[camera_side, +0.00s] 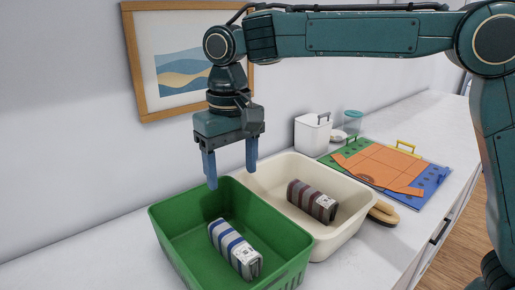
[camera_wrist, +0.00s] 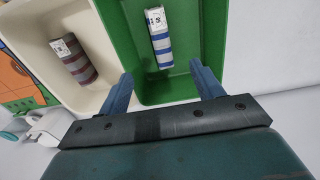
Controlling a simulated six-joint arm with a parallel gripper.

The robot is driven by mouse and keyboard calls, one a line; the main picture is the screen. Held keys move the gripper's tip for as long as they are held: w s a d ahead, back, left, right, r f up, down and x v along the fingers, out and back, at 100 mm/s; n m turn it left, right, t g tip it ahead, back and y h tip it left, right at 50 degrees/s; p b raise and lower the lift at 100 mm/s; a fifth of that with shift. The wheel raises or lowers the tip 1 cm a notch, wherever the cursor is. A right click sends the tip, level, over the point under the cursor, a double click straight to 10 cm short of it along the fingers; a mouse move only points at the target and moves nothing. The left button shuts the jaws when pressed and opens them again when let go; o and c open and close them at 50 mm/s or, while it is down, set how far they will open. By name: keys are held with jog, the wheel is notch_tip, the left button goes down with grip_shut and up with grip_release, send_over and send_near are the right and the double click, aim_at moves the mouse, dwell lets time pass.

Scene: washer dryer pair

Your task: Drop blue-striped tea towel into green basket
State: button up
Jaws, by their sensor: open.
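The blue-striped tea towel (camera_side: 235,248) is a folded grey-and-white bundle with blue stripes and a small label. It lies on the floor of the green basket (camera_side: 172,250), and it also shows in the wrist view (camera_wrist: 160,42). My gripper (camera_side: 231,175) is open and empty above the back rim of the green basket, clear of the towel. In the wrist view its two blue fingers (camera_wrist: 163,85) stand wide apart, with the towel beyond them.
A cream basket (camera_side: 345,232) stands against the green one and holds a maroon-striped towel (camera_side: 312,200). A wooden brush (camera_side: 383,213) lies beside it. The wall is close behind.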

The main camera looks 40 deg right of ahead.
notch_tip(320, 180, up, 3)
jog(key=shift+f, duration=0.15)
dwell(0.5)
jog(key=s+d+r+t, duration=0.3)
jog(key=s+d, duration=0.8)
jog(key=d, duration=0.4)
jog(key=s+d+f+t, duration=0.1)
jog(key=s+d+f, duration=0.2)
jog(key=s, duration=0.3)
jog(key=s+d+f+t, duration=0.1)
jog(key=s+d+f, duration=0.3)
jog(key=s, duration=0.3)
jog(key=shift+s+f+t, duration=0.2)
jog(key=shift+t, duration=0.1)
